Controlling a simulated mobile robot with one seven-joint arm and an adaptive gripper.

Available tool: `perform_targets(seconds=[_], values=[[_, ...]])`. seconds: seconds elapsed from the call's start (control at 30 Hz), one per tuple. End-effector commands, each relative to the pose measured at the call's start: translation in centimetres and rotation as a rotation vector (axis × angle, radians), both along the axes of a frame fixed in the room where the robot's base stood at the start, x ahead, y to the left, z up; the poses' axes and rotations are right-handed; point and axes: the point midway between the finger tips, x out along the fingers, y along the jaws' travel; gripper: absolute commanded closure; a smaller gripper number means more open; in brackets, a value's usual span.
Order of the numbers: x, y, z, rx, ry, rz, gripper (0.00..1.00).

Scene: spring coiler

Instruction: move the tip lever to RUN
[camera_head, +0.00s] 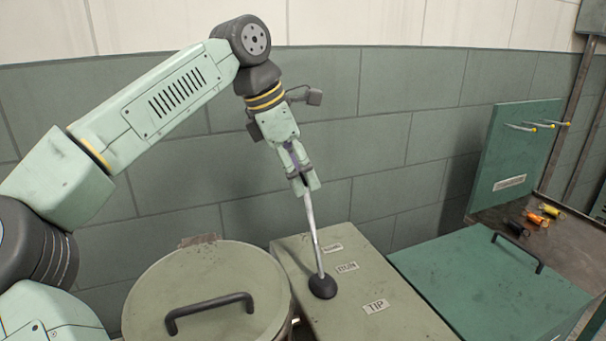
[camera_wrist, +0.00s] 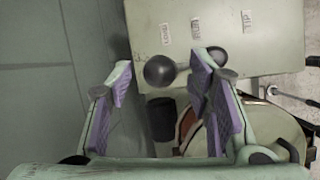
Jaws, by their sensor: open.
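The tip lever (camera_head: 312,235) is a thin metal rod rising from a round black boot (camera_head: 322,287) on a grey-green cabinet (camera_head: 395,325). It leans up and slightly left in the head view. Its dark ball knob (camera_wrist: 160,71) shows in the wrist view between my fingers, left of the boot (camera_wrist: 218,56). My gripper (camera_head: 305,184) is open around the lever's top; its purple-padded fingers hide the knob in the head view. I cannot tell if a finger touches it.
A round lidded drum (camera_head: 215,285) with a dark handle stands left of the cabinet. A green box (camera_head: 480,290) with a handle stands right. Beyond it are a pegboard (camera_head: 515,155) and small coloured items (camera_head: 538,218) on a bench. The tiled wall (camera_head: 390,150) is behind.

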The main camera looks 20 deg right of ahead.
Motion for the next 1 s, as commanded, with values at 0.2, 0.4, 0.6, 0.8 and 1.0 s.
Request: perform_targets(seconds=[0.2,0.4,0.6,0.8,1.0], values=[[0.0,-0.7,-1.5,0.000,0.000,-0.001,0.53],[0.0,-0.7,-1.7,-0.001,0.000,0.000,0.53],[0.0,-0.7,-1.7,-0.001,0.000,0.000,0.61],[0.0,-0.7,-1.6,-0.001,-0.001,0.000,0.75],[0.1,-0.7,-1.6,-0.002,-0.002,0.001,0.88]])
